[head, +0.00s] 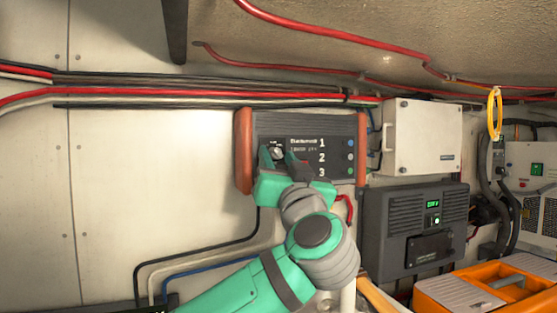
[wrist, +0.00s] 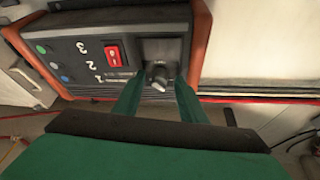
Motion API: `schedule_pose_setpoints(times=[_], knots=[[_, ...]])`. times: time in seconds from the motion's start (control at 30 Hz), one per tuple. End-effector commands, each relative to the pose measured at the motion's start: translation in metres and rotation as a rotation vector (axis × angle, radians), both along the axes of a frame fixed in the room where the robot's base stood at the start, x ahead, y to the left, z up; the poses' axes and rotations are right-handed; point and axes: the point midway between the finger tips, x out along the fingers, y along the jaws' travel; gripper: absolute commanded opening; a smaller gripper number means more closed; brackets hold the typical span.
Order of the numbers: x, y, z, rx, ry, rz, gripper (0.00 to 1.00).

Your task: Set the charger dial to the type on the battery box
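The charger (head: 330,135) is a dark panel with orange-brown end caps on the back wall, marked 1, 2 and 3. Its dial (head: 277,153) is a round knob at the panel's left, with tiny unreadable marks around it. In the wrist view the dial (wrist: 158,76) is near the centre, its pointer toward the bottom of the picture. My gripper (head: 281,160) is at the dial, open, with one green finger on each side; the wrist view shows the fingertips (wrist: 161,84) near the knob, contact unclear. I cannot identify the battery box or read its type.
A red rocker switch (wrist: 115,52) sits beside the dial. A white box (head: 425,135) and a dark unit with a green display (head: 400,225) are to the right. An orange case (head: 450,300) is at lower right. Red and black cables run above the charger.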

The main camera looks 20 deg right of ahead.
Motion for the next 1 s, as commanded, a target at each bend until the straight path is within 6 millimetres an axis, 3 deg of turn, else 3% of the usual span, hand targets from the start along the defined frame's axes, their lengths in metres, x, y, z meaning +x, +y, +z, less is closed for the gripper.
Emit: schedule_pose_setpoints(times=[0.03,0.2,0.67,1.0], knots=[[-0.0003,-0.0003,0.0001,0.000,-0.001,-0.001,0.38],[-0.0004,-0.0002,0.0001,0.000,0.000,0.000,0.00],[-0.0001,0.0004,-0.0010,0.057,0.005,-0.003,0.00],[-0.0002,0.0022,0.0000,0.259,0.012,-0.004,0.00]])
